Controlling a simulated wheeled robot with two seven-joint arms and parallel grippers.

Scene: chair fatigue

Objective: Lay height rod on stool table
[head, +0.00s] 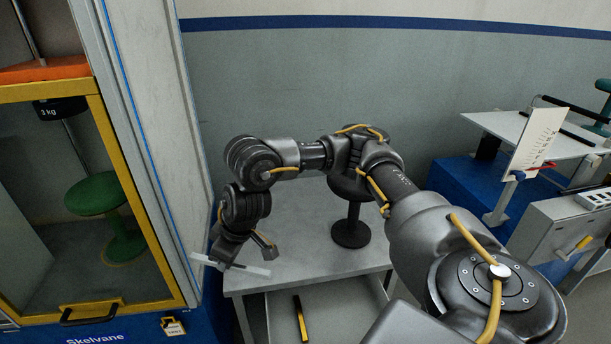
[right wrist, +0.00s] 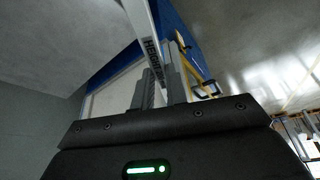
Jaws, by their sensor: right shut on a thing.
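The height rod (head: 253,269) is a pale, flat bar, held by my right gripper (head: 238,258) at the left front edge of the stool table. In the right wrist view the rod (right wrist: 143,22) carries dark lettering and runs up between the two fingers (right wrist: 160,88), which are shut on it. The stool table (head: 310,257) is a grey table with a bare front part of its top. I cannot tell whether the rod touches the tabletop. My right arm crosses above the table and hides part of it. My left gripper is not in view.
A dark stool (head: 350,233) stands on the table's right half. A yellow and black tool (head: 299,318) lies on the surface below. A yellow-framed cabinet (head: 100,170) with a green stool (head: 100,196) stands close on the left. A blue bench (head: 465,190) stands right.

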